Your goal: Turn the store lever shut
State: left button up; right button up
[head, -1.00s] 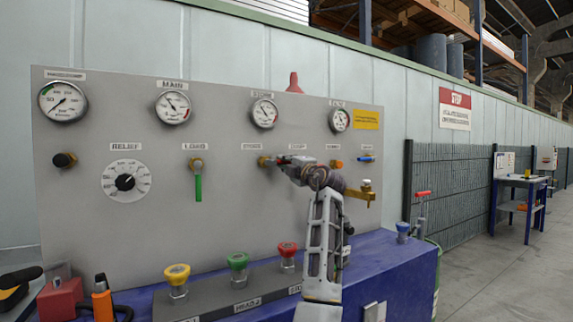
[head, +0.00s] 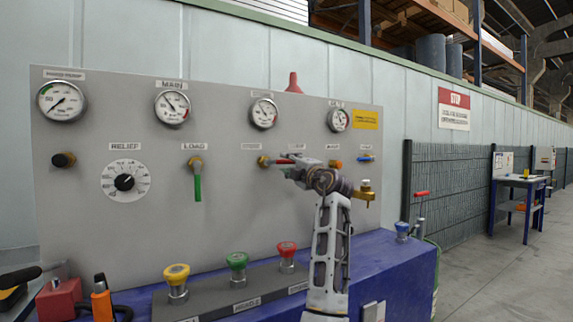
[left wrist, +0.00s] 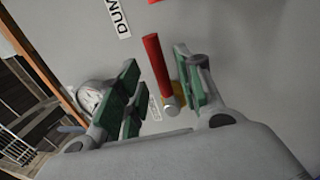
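The store lever (head: 284,161) is a red handle on a brass valve (head: 263,161) on the grey panel. In the head view it lies about level, pointing right from the valve toward my left gripper (head: 295,168), which partly hides its end. In the left wrist view the red lever (left wrist: 157,62) stands between the two green-padded fingers of my left gripper (left wrist: 158,88). The fingers are apart. The lever is closer to the right finger, with a clear gap to the left one. My right gripper is in neither view.
The green load lever (head: 198,187) hangs down to the left. A blue lever (head: 367,158) and a brass tap (head: 366,193) are right of my left wrist. Yellow (head: 177,274), green (head: 237,263) and red (head: 287,251) knobs stand below on the ledge.

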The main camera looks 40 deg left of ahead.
pick_arm(q)
jog(key=v, duration=0.9)
dwell(0.6)
